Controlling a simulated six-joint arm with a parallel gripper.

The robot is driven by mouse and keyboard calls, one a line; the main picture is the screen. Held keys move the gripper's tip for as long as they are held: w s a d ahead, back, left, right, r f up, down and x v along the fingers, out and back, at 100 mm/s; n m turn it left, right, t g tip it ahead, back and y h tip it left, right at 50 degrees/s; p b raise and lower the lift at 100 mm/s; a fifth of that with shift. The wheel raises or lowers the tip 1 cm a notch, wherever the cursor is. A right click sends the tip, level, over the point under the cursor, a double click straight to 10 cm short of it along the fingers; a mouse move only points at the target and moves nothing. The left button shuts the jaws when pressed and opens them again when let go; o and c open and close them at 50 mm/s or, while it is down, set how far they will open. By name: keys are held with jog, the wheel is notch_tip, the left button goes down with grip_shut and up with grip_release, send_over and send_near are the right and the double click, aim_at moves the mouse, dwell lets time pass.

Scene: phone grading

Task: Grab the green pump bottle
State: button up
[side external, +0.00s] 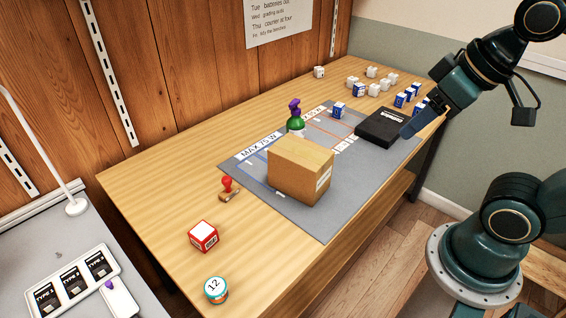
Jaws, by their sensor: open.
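The green pump bottle (296,124) stands upright on the grey mat (318,220), with a purple pump head on top. My gripper (408,130) is at the right, above and near the black case, well apart from the bottle. It is open, and nothing shows between its fingers.
A black flat case (380,128) lies between my gripper and the bottle. Several small white and blue boxes (372,88) stand at the far right. A red stamp (228,188), a red-and-white box (203,236) and a round tin (216,290) are at the near left.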

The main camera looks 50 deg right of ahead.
jog(key=w+d+r+m+g, duration=0.15)
jog(key=w+r+m, duration=0.35)
jog(key=w, duration=0.6)
jog(key=m+g, duration=0.4)
jog(key=m, duration=0.7)
send_over(297, 100)
notch_tip(297, 100, down, 13)
jog(key=shift+f, duration=0.1)
jog(key=shift+a+f, duration=0.1)
jog(key=shift+f, duration=0.05)
jog(key=shift+f, duration=4.15)
